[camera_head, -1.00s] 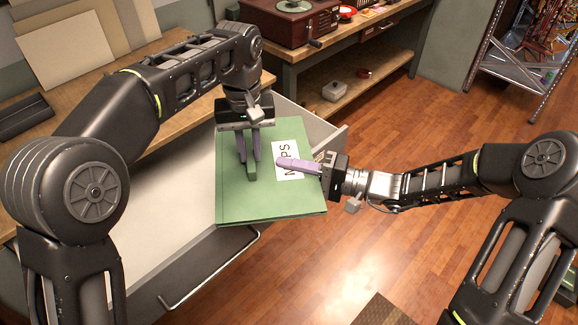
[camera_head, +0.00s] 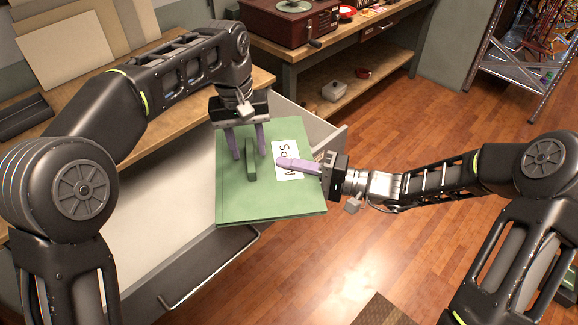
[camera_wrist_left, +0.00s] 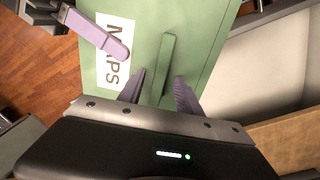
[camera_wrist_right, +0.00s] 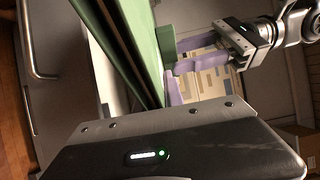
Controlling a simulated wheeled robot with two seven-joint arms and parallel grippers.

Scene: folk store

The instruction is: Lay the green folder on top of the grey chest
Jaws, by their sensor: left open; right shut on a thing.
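The green folder (camera_head: 240,200), with a white MAPS label, is held level over the open drawer (camera_head: 150,205) of what looks like the grey chest. My right gripper (camera_head: 285,163) is shut on the folder's right edge. The folder also shows close up in the right wrist view (camera_wrist_right: 135,50). My left gripper (camera_head: 248,152) is open above the folder. Its fingers stand apart on either side of the folder's raised green grip (camera_head: 251,162), which also shows in the left wrist view (camera_wrist_left: 167,60). The chest's top and far side are partly hidden by my left arm.
A wooden surface (camera_head: 130,115) behind the drawer bears large tan boards (camera_head: 65,50) and a dark tray (camera_head: 25,115). A bench with a red record player (camera_head: 290,25) stands at the back. A metal shelf (camera_head: 505,65) is at right. Wooden floor lies open between.

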